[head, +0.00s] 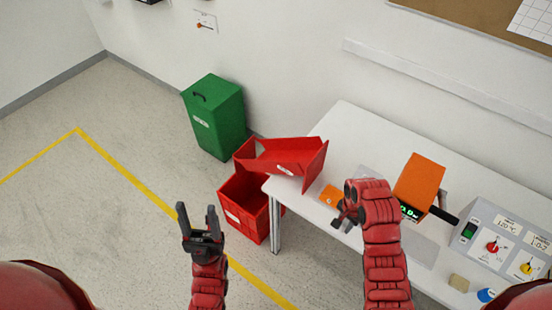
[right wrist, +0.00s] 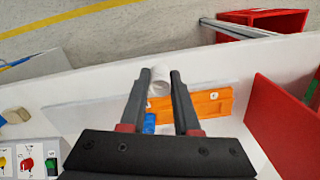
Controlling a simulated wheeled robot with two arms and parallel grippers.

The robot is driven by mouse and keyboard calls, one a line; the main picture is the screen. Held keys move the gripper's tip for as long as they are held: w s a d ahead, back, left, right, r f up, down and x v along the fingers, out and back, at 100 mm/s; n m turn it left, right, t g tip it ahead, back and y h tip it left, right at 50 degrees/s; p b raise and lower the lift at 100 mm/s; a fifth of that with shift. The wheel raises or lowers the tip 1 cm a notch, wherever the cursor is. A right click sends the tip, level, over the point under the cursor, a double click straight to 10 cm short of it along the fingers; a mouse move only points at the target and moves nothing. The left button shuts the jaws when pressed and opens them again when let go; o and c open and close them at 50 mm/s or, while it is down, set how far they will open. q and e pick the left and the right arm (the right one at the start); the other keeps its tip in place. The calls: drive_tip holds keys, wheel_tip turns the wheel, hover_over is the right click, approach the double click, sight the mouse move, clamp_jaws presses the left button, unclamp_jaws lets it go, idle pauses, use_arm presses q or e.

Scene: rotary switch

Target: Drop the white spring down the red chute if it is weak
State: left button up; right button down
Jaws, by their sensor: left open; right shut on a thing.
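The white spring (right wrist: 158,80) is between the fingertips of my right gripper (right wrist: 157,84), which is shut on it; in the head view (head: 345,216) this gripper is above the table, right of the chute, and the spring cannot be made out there. The red chute (head: 290,158) sits at the table's left end, above a red bin (head: 243,210) on the floor. In the right wrist view a red chute wall (right wrist: 278,120) is at the right, apart from the spring. My left gripper (head: 197,216) is open and empty over the floor.
An orange holder (right wrist: 205,103) with a blue piece (right wrist: 150,122) lies below my right gripper. An orange device (head: 420,182) with a green display, too small to read, stands to the right. A grey switch panel (head: 505,245) is further right. A green bin (head: 214,118) stands by the wall.

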drive_tip(key=w+a+r+b, duration=0.1)
drive_tip(key=w+a+b, duration=0.15)
drive_tip(key=w, duration=0.35)
drive_tip(key=w+a+r+b, duration=0.1)
drive_tip(key=w+b, duration=0.2)
drive_tip(key=w, duration=0.3)
drive_tip(key=w+a+r+n+b, duration=0.3)
drive_tip(key=w+r+n+b, duration=0.1)
drive_tip(key=w+r, duration=0.3)
drive_tip(key=shift+a+r, duration=0.3)
drive_tip(key=shift+r, duration=0.7)
drive_tip(key=shift+w, duration=0.1)
